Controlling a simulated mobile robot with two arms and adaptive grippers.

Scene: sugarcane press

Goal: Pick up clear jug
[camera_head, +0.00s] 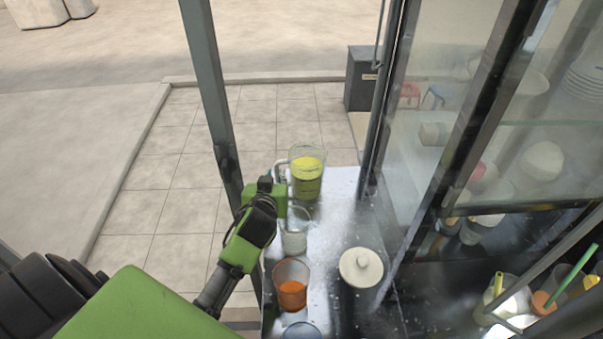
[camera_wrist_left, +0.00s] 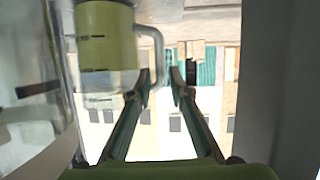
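A clear jug (camera_head: 307,180) holding yellow-green liquid stands upright at the far end of the narrow counter, its handle on the left. In the left wrist view the jug (camera_wrist_left: 108,45) is at upper left, with its clear handle (camera_wrist_left: 157,55) reaching toward the fingers. My left gripper (camera_head: 272,180) is just left of the jug at handle height. In its wrist view the left gripper (camera_wrist_left: 160,82) has its fingers apart, with the handle's lower part near or between the tips. I cannot tell whether they touch. My right gripper is not in view.
On the counter (camera_head: 340,223) nearer me stand a clear pale container (camera_head: 295,240), a cup with orange contents (camera_head: 291,290), another clear vessel (camera_head: 300,331) and a white lidded pot (camera_head: 361,268). A metal post (camera_head: 212,95) rises at left; a glass cabinet (camera_head: 440,130) borders the right.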

